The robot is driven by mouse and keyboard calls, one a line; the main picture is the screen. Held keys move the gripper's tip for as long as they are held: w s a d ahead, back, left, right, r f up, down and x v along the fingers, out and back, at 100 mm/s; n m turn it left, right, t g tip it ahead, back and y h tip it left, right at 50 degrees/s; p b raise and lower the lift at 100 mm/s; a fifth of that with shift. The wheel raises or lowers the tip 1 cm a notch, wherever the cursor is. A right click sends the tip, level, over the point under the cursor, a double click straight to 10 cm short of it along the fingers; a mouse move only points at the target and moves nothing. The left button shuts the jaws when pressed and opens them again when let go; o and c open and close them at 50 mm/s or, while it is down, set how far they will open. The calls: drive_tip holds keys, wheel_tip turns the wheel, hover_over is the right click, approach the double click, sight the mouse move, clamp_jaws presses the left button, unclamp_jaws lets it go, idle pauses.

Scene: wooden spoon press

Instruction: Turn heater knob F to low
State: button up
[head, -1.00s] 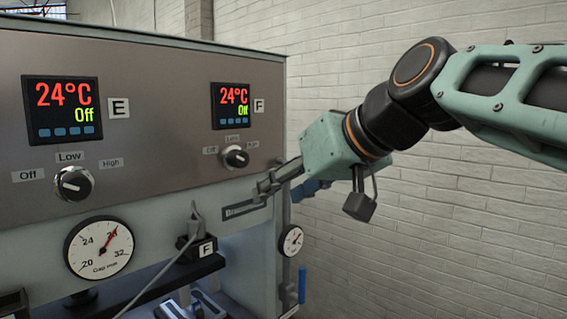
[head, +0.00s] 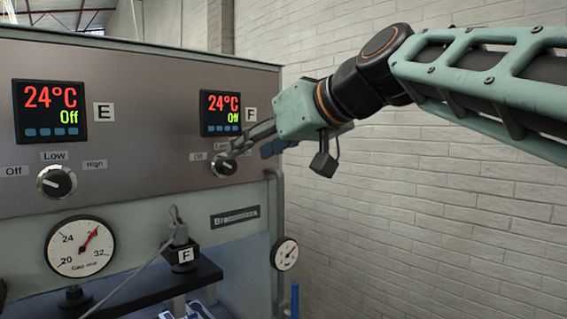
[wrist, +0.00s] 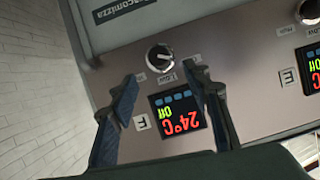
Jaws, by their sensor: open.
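Heater knob F (head: 224,165) is a black knob with a silver ring, below the F display (head: 220,113), which reads 24°C and Off. Its white mark points left, towards the Off label (head: 198,157). The Low label above it is partly hidden by my gripper. My gripper (head: 232,148) reaches in from the right, its fingertips close to the knob. In the wrist view my open gripper (wrist: 160,76) has one finger on each side, and the knob (wrist: 159,57) shows just beyond the gap between the tips. It does not look clasped; contact cannot be told.
Knob E (head: 57,182) and the E display (head: 50,111), also at 24°C and Off, are to the left. A round gauge (head: 80,247), a black block marked F (head: 183,256) and a small dial (head: 285,254) lie below. A white brick wall (head: 430,220) stands right.

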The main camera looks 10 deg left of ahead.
sight(231, 163)
drive_tip(key=x, duration=0.8)
drive_tip(key=shift+w+a+f+p, duration=0.1)
drive_tip(key=shift+p, duration=0.25)
drive_tip(key=c, duration=1.2)
drive_tip(key=shift+o, duration=0.2)
